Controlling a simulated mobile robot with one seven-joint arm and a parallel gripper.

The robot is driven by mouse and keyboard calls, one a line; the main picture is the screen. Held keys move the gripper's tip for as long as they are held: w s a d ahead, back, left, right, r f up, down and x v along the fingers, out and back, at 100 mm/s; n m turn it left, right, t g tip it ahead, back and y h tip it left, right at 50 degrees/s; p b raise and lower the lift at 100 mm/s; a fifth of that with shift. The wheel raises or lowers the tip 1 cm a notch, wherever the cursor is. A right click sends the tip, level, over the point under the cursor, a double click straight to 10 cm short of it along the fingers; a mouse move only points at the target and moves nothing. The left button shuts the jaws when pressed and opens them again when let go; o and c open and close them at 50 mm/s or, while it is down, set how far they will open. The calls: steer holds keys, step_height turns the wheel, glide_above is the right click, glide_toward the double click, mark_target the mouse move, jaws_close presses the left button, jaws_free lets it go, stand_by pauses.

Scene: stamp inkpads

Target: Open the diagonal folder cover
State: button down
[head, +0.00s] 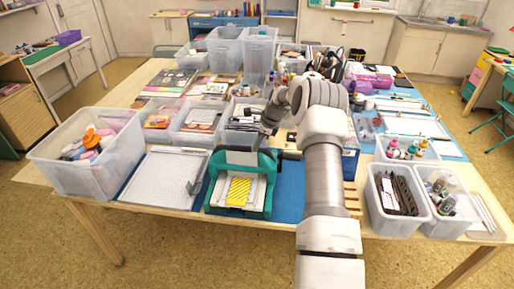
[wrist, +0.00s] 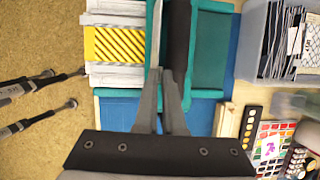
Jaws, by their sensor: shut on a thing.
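The folder is a teal frame (head: 212,190) at the front edge of the table. A yellow pad with dark diagonal stripes (head: 238,190) lies in it; the pad also shows at the upper left of the wrist view (wrist: 114,44). A grey and teal cover (head: 241,158) stands raised at the folder's back. In the wrist view a thin upright edge and a dark bar (wrist: 178,35) rise beside the pad. My gripper (wrist: 166,75) is shut on the cover there, its fingers close together. The exact contact is hard to see. In the head view my arm partly hides the grip.
A white gridded board (head: 160,180) lies left of the folder, beside a clear bin (head: 88,155) of supplies. More bins stand behind the folder, and a bin (head: 397,192) of dark items stands to the right. Bare blue mat (head: 290,200) shows right of the folder.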

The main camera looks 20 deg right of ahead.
steer(key=shift+w+d+f, duration=0.15)
steer(key=shift+d+f, duration=0.1)
stand_by(0.3)
steer(key=c, duration=1.1)
jaws_free()
steer(key=shift+f, duration=0.1)
steer(key=shift+o, duration=0.2)
steer(key=shift+w+r, duration=0.1)
steer(key=shift+r, duration=0.1)
steer(key=b+v, duration=0.1)
steer(key=v, duration=1.6)
steer(key=shift+r+b, duration=0.2)
steer(key=shift+b, duration=0.2)
